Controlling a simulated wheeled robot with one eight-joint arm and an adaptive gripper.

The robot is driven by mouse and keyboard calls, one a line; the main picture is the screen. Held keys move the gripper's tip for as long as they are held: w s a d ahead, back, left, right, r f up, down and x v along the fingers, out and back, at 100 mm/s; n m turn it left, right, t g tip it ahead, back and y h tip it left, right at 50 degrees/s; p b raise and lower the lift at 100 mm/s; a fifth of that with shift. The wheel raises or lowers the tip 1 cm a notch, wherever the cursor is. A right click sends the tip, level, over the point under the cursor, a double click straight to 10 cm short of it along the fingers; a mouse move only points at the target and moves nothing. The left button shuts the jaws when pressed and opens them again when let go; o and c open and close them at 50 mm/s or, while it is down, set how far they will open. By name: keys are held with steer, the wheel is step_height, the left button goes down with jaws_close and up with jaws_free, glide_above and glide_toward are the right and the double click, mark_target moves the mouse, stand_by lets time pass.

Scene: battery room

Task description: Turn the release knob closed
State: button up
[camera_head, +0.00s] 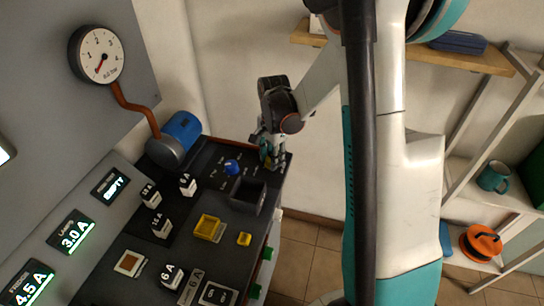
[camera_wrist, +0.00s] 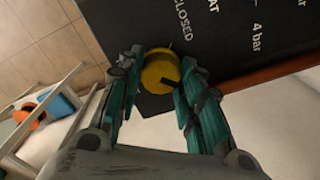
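The release knob (camera_wrist: 158,72) is a round yellow knob with a dark mark on its lower right side. It sits at the edge of the black panel (camera_wrist: 230,45), near the printed word CLOSED. In the wrist view my gripper (camera_wrist: 160,80) has one teal finger on each side of the knob, very close to it. I cannot tell whether both fingers press on it. In the head view my gripper (camera_head: 271,158) points down at the panel's far right corner and mostly hides the knob.
A blue knob (camera_head: 232,167) and a dark open box (camera_head: 247,195) stand beside my gripper. A blue cylinder (camera_head: 182,129) with a pipe to a gauge (camera_head: 97,54) is to the left. Labelled blocks and yellow parts lie nearer. A shelf rack (camera_head: 490,190) stands at right.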

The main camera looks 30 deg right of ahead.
stand_by(0.4)
steer(key=n, duration=0.4)
steer(key=shift+n, duration=0.4)
steer(key=n, duration=0.4)
steer(key=shift+w+n, duration=0.1)
steer(key=shift+n, duration=0.2)
steer(key=n, duration=0.4)
steer(key=shift+n, duration=2.2)
steer(key=o, duration=1)
steer(key=shift+o, duration=0.2)
steer(key=shift+r, duration=0.15)
